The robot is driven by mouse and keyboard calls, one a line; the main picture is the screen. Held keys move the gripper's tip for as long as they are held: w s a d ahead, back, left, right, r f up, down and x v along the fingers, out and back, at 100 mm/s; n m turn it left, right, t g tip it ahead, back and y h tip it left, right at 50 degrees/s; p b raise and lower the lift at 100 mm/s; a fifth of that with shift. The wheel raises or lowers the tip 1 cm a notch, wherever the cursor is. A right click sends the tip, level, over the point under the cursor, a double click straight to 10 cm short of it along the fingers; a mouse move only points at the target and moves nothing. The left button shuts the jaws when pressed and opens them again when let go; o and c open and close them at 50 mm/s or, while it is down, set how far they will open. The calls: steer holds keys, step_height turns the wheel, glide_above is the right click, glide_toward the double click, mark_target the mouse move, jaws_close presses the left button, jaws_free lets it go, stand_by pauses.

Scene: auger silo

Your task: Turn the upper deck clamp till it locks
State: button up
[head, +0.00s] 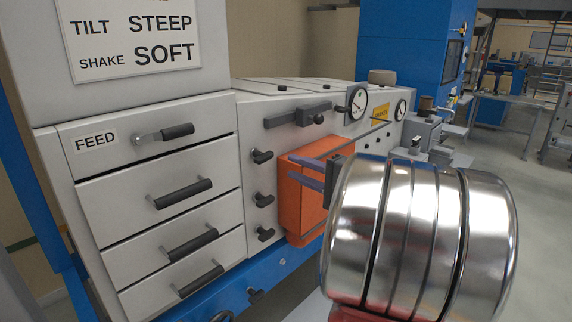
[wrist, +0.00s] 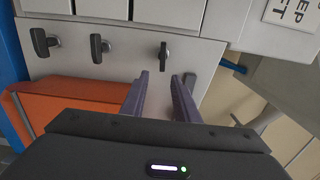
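The upper deck clamp (head: 262,156) is the top one of three dark clamps on the pale machine's end panel. In the wrist view it is the rightmost clamp (wrist: 163,55), a narrow dark handle on a short metal stem. The middle clamp (head: 264,200) and lower clamp (head: 266,234) sit below it. My gripper (wrist: 165,76) is open and empty, its two purple-grey fingers apart. In the wrist view, the upper clamp shows just beyond the fingertips, roughly between them. In the head view, the fingers (head: 291,168) point left, to the right of the clamp; no contact shows.
An orange box (head: 310,205) stands out from the machine beside the clamps, close to my fingers. Drawers with dark handles (head: 186,194) are to the left. A dark slide bar (head: 297,115) and a round gauge (head: 357,102) are above. Open floor lies to the right.

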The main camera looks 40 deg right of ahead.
steer(key=shift+s, duration=1.5)
steer(key=w+a+f+n+g+y, duration=0.1)
steer(key=a+f+n+g+y, duration=0.3)
steer(key=a, duration=1.1)
steer(key=a+f+n+g+y, duration=0.2)
steer(key=a+f+n+g, duration=0.25)
steer(key=a, duration=1.05)
steer(key=s+a+f+n+g+h, duration=0.4)
steer(key=s+a+n+h, duration=0.2)
steer(key=s+a+n, duration=0.3)
steer(key=shift+s+f+h, duration=0.3)
steer(key=shift+s+f, duration=0.1)
steer(key=shift+s, duration=1.1)
steer(key=shift+s, duration=0.1)
